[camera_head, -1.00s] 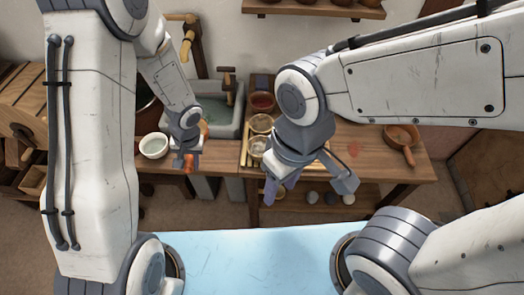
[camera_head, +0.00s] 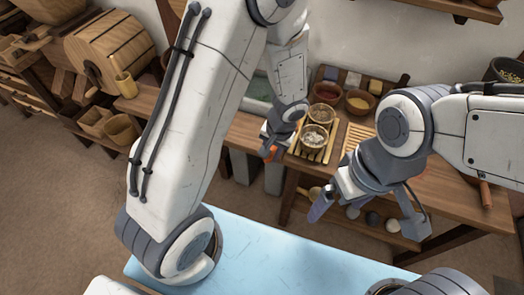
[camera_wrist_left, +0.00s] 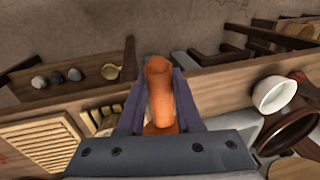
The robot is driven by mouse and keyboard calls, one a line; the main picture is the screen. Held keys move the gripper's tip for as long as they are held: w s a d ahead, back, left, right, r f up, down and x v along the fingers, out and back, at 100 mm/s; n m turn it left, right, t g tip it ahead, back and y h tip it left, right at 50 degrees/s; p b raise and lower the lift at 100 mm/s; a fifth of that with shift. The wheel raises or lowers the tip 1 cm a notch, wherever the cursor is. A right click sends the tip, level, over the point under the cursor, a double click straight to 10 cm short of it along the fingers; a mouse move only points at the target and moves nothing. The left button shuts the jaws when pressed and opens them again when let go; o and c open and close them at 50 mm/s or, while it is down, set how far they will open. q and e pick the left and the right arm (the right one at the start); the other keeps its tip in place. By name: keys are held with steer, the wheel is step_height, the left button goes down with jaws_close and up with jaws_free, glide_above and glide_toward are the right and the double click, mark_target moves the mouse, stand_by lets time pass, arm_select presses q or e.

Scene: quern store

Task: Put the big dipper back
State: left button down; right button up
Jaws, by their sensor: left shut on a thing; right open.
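My left gripper (camera_head: 268,152) is shut on an orange, rounded, handle-like thing (camera_head: 269,156), in front of the bench's front edge. It stands upright between the jaws in the left wrist view (camera_wrist_left: 160,85). I cannot tell from the visible part whether this is the big dipper; any bowl end is hidden. My right gripper (camera_head: 367,215) is open and empty, its fingers spread in front of the bench. At the far right a brown handle (camera_head: 485,192) shows beneath my right arm; what it belongs to is mostly hidden.
The wooden bench (camera_head: 440,190) carries slatted racks, bowls with contents such as a red one (camera_head: 357,102), and a grey basin (camera_head: 258,95) partly behind my arm. A white bowl (camera_wrist_left: 274,95) shows in the left wrist view. Stones and a wooden spoon (camera_wrist_left: 110,71) lie on the lower shelf.

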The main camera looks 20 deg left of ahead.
arm_select(q)
steer(key=w+a+f, duration=0.3)
steer(key=a+f, duration=0.1)
steer(key=f, duration=0.3)
steer(key=shift+w+a+f+b, duration=0.3)
steer(key=shift+w+a, duration=0.05)
steer(key=shift+a, duration=0.05)
steer(key=shift+f, duration=0.2)
steer(key=c, duration=0.6)
jaws_free()
steer(key=shift+r, duration=0.1)
